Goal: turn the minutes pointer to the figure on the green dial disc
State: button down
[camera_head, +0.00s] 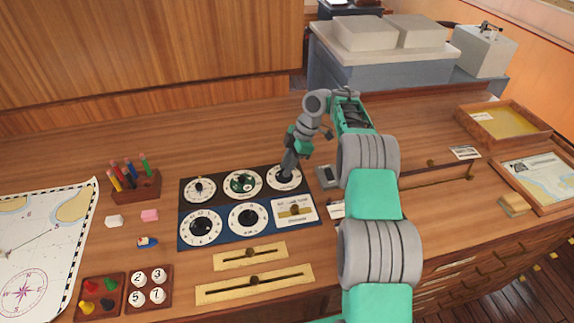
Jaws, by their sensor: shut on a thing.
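My gripper (288,167) reaches down onto the white top-right dial (284,178) of the dark panel and is shut on that dial's knob. The gripper hides much of the pointer, so I cannot tell which figure it is at. The lettering is too small to tell whether this is the minutes dial. Left of it, the top-middle dial (242,184) has a dark and green centre. The top-left dial (199,189) has a small dark pointer. Two larger white dials, the left one (200,227) and the middle one (248,219), have black knobs.
A slider plate (294,210) fills the panel's lower right. Two brass slider strips (250,256) lie in front. A pen holder (135,188), a chart (40,240) and a tray of number discs (149,289) are left. Wooden trays (505,125) stand right. The desk behind the panel is clear.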

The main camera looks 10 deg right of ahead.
jog(key=c, duration=1.3)
grip_release()
jog(key=shift+o, duration=0.2)
jog(key=shift+r, duration=0.3)
notch_tip(320, 180, up, 3)
jog(key=shift+f, duration=0.2)
jog(key=s+r+b, duration=0.6)
jog(key=s+r, duration=0.4)
jog(key=s, duration=0.4)
jog(key=shift+f, duration=0.1)
